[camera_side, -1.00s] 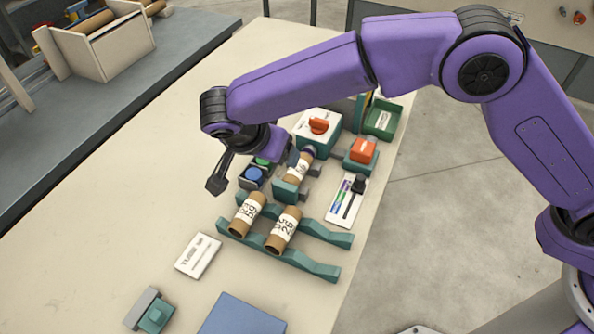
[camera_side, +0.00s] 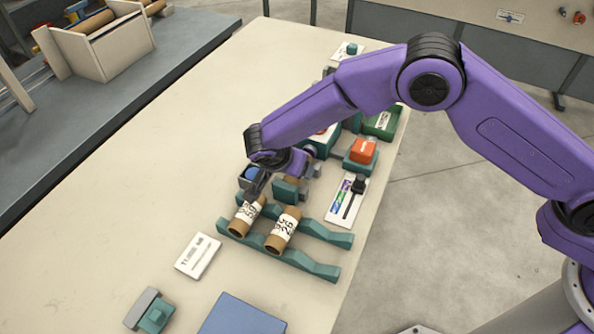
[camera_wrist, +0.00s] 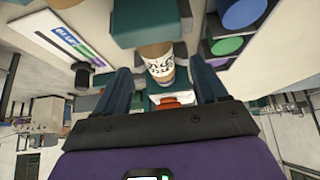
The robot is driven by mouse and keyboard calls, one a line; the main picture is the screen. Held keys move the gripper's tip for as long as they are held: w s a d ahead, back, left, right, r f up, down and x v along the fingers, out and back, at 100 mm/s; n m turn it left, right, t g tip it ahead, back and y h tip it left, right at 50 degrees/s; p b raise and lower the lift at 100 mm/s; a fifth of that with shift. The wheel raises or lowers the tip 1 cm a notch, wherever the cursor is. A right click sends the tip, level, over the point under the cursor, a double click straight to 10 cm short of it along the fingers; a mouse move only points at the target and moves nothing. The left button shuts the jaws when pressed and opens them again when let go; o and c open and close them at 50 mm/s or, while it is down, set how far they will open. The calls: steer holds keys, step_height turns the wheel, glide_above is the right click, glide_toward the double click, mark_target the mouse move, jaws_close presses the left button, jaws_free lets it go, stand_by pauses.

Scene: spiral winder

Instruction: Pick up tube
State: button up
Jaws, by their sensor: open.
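A brown cardboard tube with a white lettered label (camera_wrist: 158,66) lies at the winder and shows between my fingers in the wrist view. In the side view my gripper mostly hides this tube. Two more brown tubes with white labels rest side by side on a teal rack (camera_side: 318,268): a left tube (camera_side: 241,222) and a right tube marked 26 (camera_side: 284,229). My gripper (camera_wrist: 159,72) is open, its two dark fingers apart on either side of the winder's tube. I cannot tell whether they touch it. In the side view, one dark finger hangs just behind the left rack tube.
A red-orange switch block (camera_side: 362,151), a slider panel (camera_side: 346,201) and a green tray (camera_side: 382,122) stand to the right. A white card (camera_side: 198,256) and blue mat (camera_side: 240,316) lie in front. The left table is clear.

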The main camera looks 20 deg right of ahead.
steer(key=shift+x, duration=1.9)
steer(key=shift+s, duration=0.1)
steer(key=c, duration=1.2)
